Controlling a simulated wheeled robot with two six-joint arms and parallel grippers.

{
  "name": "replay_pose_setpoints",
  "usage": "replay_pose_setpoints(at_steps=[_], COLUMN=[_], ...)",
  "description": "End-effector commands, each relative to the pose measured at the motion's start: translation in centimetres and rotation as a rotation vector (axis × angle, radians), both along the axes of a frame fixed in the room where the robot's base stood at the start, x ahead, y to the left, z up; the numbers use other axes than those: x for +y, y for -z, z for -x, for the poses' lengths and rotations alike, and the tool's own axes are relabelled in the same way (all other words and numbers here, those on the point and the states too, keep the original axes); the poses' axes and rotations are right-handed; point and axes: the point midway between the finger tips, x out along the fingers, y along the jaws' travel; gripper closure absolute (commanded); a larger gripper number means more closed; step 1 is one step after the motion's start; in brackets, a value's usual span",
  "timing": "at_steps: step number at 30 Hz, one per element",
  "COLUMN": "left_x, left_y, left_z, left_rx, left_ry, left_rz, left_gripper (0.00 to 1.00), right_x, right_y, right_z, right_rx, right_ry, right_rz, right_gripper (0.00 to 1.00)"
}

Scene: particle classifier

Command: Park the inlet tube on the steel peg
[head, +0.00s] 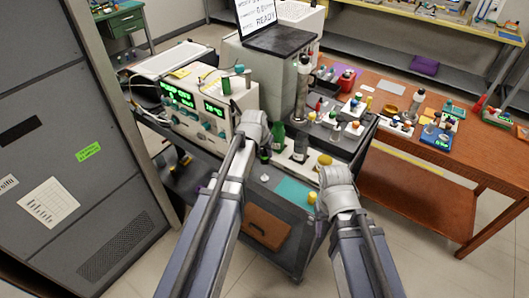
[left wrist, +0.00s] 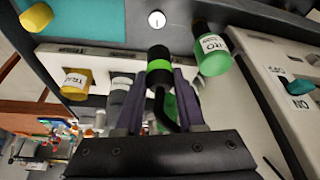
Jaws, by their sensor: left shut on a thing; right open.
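The inlet tube (left wrist: 158,72), black with a bright green band, is between the purple fingers of my left gripper (left wrist: 156,98), which is shut on it. In the head view the left arm (head: 253,126) hides most of this grip. A small round pale-topped piece (left wrist: 156,18) stands ahead of the tube, apart from it; it also shows in the head view (head: 265,178). I cannot tell whether it is the steel peg. My right gripper (head: 320,207) is open near the cart's front right; its fingers are mostly hidden by its wrist.
A green bottle (left wrist: 213,52) stands close to the right of the held tube. A yellow-capped, labelled jar (left wrist: 75,83) and a grey cylinder (left wrist: 119,92) are on the left. A teal mat (head: 294,192) lies at the front. The instrument box (head: 205,105) stands behind to the left.

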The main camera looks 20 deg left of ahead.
Motion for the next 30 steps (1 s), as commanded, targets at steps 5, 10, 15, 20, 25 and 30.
replay_pose_setpoints(at_steps=[5,10,15,20,25,30], left_x=[0.0,0.0,0.0,0.0,0.0,0.0], left_y=[1.0,2.4,4.1,5.3,5.8,5.7], left_z=[0.0,0.0,0.0,0.0,0.0,0.0], left_rx=[0.0,0.0,0.0,0.0,0.0,0.0], left_ry=[0.0,0.0,0.0,0.0,0.0,0.0], left_rz=[0.0,0.0,0.0,0.0,0.0,0.0], left_gripper=[1.0,1.0,1.0,1.0,1.0,1.0], right_x=[0.0,0.0,0.0,0.0,0.0,0.0], right_y=[1.1,2.4,4.1,5.3,5.8,5.7], right_z=[0.0,0.0,0.0,0.0,0.0,0.0], right_rx=[0.0,0.0,0.0,0.0,0.0,0.0], right_ry=[0.0,0.0,0.0,0.0,0.0,0.0], right_rz=[0.0,0.0,0.0,0.0,0.0,0.0], right_gripper=[0.5,0.5,0.5,0.5,0.5,0.5])
